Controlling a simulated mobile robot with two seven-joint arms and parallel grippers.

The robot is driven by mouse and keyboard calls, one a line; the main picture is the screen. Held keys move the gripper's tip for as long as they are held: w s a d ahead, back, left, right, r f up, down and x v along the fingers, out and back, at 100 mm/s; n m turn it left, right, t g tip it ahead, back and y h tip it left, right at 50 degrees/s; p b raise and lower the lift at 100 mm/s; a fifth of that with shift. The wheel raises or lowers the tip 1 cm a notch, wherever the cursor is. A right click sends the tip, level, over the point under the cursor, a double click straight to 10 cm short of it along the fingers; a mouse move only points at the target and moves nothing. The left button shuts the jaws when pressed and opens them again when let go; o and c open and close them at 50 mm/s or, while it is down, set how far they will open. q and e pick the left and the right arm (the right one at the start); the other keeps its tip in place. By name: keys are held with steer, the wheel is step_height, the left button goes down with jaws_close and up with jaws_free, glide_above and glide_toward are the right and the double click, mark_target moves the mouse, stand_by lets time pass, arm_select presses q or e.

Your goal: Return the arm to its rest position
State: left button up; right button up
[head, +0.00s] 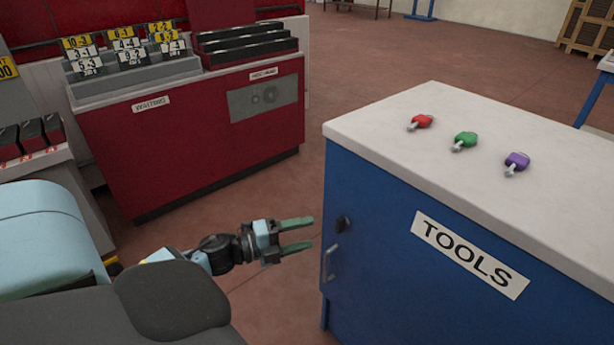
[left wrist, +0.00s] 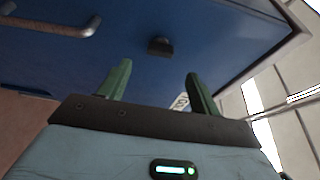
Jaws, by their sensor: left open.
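My left gripper (head: 297,235) has two green fingers, spread apart and empty. In the head view it points right, in the air just left of the blue tool cabinet (head: 380,230). In the left wrist view the open fingers (left wrist: 158,85) point toward the blue cabinet face (left wrist: 220,45), with a dark lock or knob (left wrist: 160,46) seen between them and a metal handle (left wrist: 50,24) at upper left. I cannot tell whether the fingers touch the cabinet. My right gripper is not in view.
Red (head: 421,121), green (head: 465,141) and purple (head: 517,162) keys lie on the cabinet's white top. A red cabinet (head: 200,135) with numbered holders stands at the back left. Open floor (head: 275,195) lies between the two cabinets.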

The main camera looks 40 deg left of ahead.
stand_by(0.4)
